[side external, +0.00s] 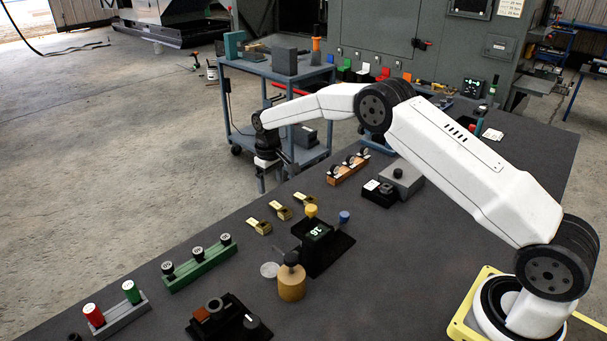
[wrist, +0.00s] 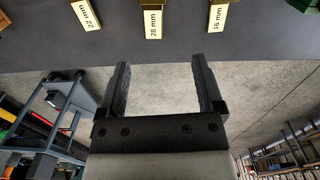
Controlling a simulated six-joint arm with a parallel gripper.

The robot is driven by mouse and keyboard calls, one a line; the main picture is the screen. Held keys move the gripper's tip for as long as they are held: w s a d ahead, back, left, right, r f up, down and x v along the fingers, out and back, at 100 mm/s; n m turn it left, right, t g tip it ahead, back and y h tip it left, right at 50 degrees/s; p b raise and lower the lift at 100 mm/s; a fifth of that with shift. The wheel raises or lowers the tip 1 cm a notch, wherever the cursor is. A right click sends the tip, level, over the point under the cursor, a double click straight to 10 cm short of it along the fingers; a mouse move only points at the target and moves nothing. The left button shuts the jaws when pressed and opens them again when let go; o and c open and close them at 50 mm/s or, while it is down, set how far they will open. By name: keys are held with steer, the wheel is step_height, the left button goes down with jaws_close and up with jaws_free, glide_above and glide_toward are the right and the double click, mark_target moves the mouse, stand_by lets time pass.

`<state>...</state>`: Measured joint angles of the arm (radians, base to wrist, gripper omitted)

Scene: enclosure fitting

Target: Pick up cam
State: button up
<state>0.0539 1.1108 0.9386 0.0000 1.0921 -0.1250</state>
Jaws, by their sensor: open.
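Three small brass pieces, which look like the cams, lie in a row near the table's far edge, each with a size label. In the side view they are the near one (side external: 263,228), the middle one (side external: 284,213) and the far one (side external: 306,199). In the wrist view the labels read 22 mm (wrist: 86,14), 28 mm (wrist: 153,24) and 16 mm (wrist: 217,18); the pieces are mostly cut off by the top edge. My gripper (wrist: 160,64) is open and empty, apart from the labels. In the side view my gripper (side external: 289,160) hangs around the table's far edge, beyond the row.
A black fixture (side external: 325,248) with yellow and blue knobs stands right of the brass pieces. A green rack (side external: 200,266) stands left, an orange-brown rack (side external: 347,168) farther back. A blue cart (side external: 275,75) stands beyond the table.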

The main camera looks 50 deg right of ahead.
steer(key=s+a+n, duration=0.1)
steer(key=a+n, duration=0.1)
steer(key=n, duration=1.6)
glide_above(263, 222)
steer(key=shift+s+a+r, duration=0.2)
steer(key=shift+s+a, duration=0.1)
steer(key=shift+s, duration=0.15)
steer(key=shift+f, duration=1.3)
steer(key=shift+f, duration=2.6)
